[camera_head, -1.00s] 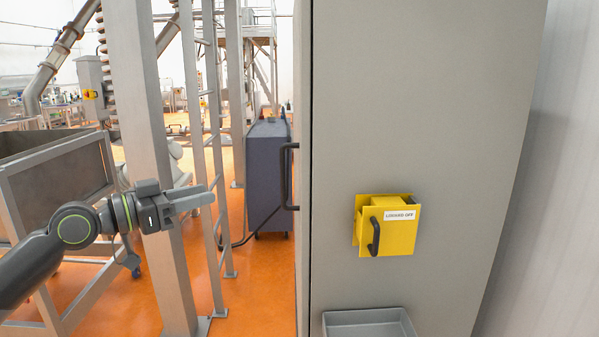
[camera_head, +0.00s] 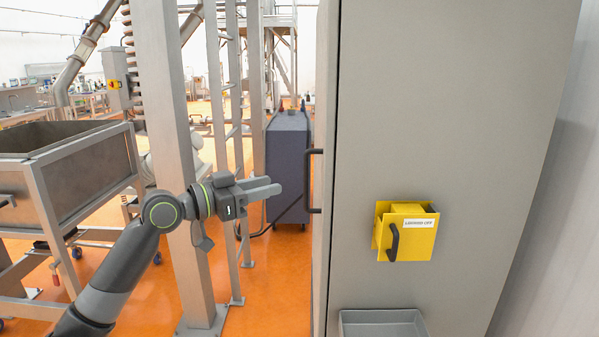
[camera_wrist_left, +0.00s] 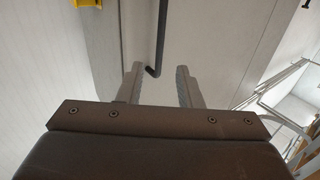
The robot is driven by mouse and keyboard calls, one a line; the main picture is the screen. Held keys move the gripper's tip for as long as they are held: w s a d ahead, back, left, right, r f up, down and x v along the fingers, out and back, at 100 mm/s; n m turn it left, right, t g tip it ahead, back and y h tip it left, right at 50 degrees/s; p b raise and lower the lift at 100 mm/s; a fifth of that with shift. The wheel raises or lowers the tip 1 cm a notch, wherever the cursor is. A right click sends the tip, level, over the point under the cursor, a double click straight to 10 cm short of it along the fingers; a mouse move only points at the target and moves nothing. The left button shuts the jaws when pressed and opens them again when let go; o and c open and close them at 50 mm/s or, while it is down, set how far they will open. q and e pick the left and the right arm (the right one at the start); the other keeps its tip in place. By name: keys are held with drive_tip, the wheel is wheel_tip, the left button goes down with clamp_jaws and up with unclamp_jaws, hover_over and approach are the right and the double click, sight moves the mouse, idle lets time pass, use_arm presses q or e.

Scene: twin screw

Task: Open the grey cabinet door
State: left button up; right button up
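The grey cabinet (camera_head: 440,110) fills the right half of the head view. Its door side (camera_head: 323,240) faces left and shows as a narrow strip, flush with the body. A black bar handle (camera_head: 317,180) stands off that side. My left gripper (camera_head: 278,188) is just left of the handle in the head view, level with its lower part and apart from it. In the left wrist view the two fingers (camera_wrist_left: 159,70) are spread and empty. My right gripper is not in view.
A yellow box (camera_head: 408,232) with a black handle and label is on the cabinet's front, above a grey tray (camera_head: 384,324). A steel post (camera_head: 172,130) stands behind my left arm. A dark blue cabinet (camera_head: 287,150) stands further back. Orange floor (camera_head: 275,285) is clear left of the cabinet.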

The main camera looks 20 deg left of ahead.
use_arm(q)
drive_tip(key=p+x, duration=0.3)
drive_tip(key=x, duration=0.6)
drive_tip(key=shift+s, duration=0.1)
clamp_jaws()
